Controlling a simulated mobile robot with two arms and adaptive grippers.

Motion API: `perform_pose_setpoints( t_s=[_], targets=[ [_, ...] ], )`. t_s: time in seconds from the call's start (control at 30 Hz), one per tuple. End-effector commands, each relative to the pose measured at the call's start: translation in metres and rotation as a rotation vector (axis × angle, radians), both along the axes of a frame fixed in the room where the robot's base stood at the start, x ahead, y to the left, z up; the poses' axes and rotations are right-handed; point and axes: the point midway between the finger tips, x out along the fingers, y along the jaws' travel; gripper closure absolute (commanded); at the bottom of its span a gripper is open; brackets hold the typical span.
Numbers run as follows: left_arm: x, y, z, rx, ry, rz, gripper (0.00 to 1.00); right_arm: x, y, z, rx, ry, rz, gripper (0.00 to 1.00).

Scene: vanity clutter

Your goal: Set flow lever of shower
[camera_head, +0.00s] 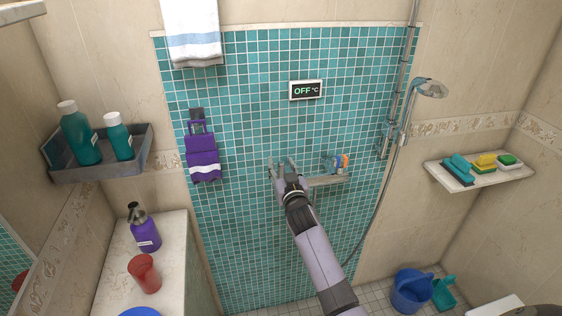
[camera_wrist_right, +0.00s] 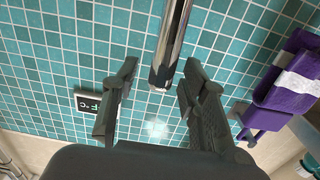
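The chrome shower mixer bar (camera_head: 328,181) runs across the teal tiled wall. My right gripper (camera_head: 283,166) is at its left end. In the right wrist view, the end of the chrome bar (camera_wrist_right: 172,50) reaches between the spread fingers of the gripper (camera_wrist_right: 160,72), with gaps on both sides. The fingers look open and hold nothing. I cannot make out the flow lever as a separate part. The display (camera_head: 305,90) above reads "OFF °C"; it also shows in the wrist view (camera_wrist_right: 88,103). The shower head (camera_head: 430,88) hangs on the rail at right. My left gripper is not in view.
Small blue and orange items (camera_head: 342,161) are just above the bar. A purple hanging cloth (camera_head: 202,155) is left of the gripper. A hose (camera_head: 385,200) hangs at right. A shelf with bottles (camera_head: 100,165) is at left, a soap shelf (camera_head: 470,180) at right.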

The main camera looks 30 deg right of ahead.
Motion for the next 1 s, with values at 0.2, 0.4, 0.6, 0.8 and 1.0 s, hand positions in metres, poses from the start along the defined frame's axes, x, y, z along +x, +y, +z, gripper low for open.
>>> perform_pose_setpoints(
  t_s=[0.2, 0.4, 0.6, 0.8, 1.0],
  targets=[
    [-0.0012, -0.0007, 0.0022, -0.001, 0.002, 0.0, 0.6, 0.0112, -0.0031, -0.0002, 0.0, 0.001, 0.0, 0.6],
    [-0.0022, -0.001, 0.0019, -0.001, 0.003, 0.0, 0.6, 0.0118, -0.0033, -0.0002, 0.0, 0.0, 0.0, 0.6],
    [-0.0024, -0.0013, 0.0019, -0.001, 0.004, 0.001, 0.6, 0.0116, -0.0032, -0.0002, 0.0, 0.001, 0.0, 0.69],
    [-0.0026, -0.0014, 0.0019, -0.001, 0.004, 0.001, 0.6, 0.0115, -0.0031, -0.0003, 0.0, 0.001, 0.0, 0.83],
    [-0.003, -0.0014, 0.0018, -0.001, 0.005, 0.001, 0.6, 0.0115, -0.003, -0.0003, 0.0, 0.001, 0.0, 0.96]
  ],
)
